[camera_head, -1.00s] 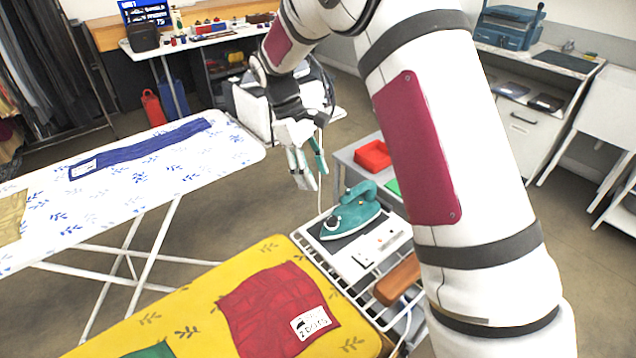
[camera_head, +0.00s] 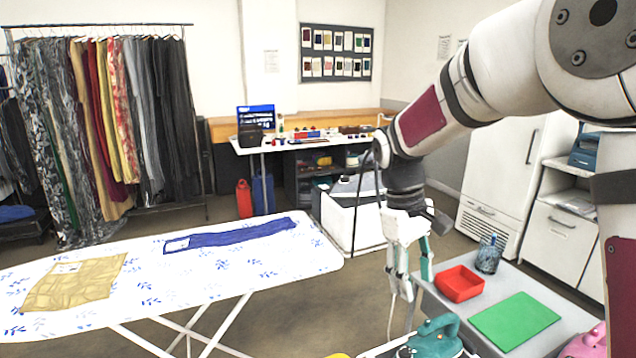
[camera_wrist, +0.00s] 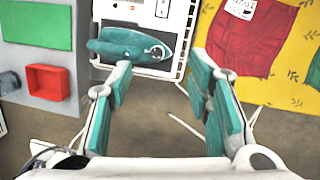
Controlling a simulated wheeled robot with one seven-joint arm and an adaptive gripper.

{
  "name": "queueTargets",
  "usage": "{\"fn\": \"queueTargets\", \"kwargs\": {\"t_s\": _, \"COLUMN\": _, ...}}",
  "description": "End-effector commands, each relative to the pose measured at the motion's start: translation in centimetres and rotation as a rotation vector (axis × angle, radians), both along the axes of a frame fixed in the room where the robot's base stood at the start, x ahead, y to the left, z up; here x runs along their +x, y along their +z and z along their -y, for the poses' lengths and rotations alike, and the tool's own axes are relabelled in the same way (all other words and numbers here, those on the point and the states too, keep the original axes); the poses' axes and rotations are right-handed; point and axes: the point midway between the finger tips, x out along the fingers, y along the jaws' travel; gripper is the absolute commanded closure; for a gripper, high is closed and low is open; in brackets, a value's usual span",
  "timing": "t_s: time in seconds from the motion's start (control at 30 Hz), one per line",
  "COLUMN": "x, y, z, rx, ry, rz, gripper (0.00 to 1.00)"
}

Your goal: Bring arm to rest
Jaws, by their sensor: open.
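My gripper (camera_head: 409,272) hangs fingers down in the head view, above the floor gap between the white ironing board and the grey side table. In the wrist view my gripper (camera_wrist: 165,110) has its teal-padded fingers spread wide with nothing between them. The teal iron (camera_head: 436,338) stands below and right of the fingers at the bottom edge of the head view. I cannot tell any contact there.
The ironing board (camera_head: 190,285) carries a blue cloth (camera_head: 230,234) and a tan cloth (camera_head: 74,283). A grey table (camera_head: 541,291) holds a red tray (camera_head: 459,284), a green mat (camera_head: 514,320) and a dark cup (camera_head: 489,256). A red cloth (camera_wrist: 250,42) lies on the yellow board (camera_wrist: 291,87).

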Motion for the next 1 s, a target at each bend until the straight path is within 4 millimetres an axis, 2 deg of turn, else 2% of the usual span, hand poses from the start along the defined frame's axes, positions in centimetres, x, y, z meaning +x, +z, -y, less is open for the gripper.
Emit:
{"fn": "queueTargets", "kwargs": {"t_s": 0.03, "x": -1.1, "y": 1.2, "z": 0.2, "rx": 0.006, "ry": -0.020, "rz": 0.028, "gripper": 0.55}}
{"fn": "queueTargets", "kwargs": {"t_s": 0.2, "x": -4.5, "y": 4.1, "z": 0.8, "rx": 0.029, "ry": -0.093, "rz": 0.109, "gripper": 0.55}}
{"fn": "queueTargets", "kwargs": {"t_s": 0.5, "x": -11.1, "y": 7.3, "z": 1.5, "rx": 0.079, "ry": -0.220, "rz": 0.250, "gripper": 0.55}}
{"fn": "queueTargets", "kwargs": {"t_s": 0.77, "x": -16.8, "y": 8.3, "z": 1.9, "rx": 0.131, "ry": -0.334, "rz": 0.371, "gripper": 0.55}}
{"fn": "queueTargets", "kwargs": {"t_s": 1.0, "x": -21.6, "y": 7.7, "z": 1.9, "rx": 0.186, "ry": -0.433, "rz": 0.475, "gripper": 0.55}}
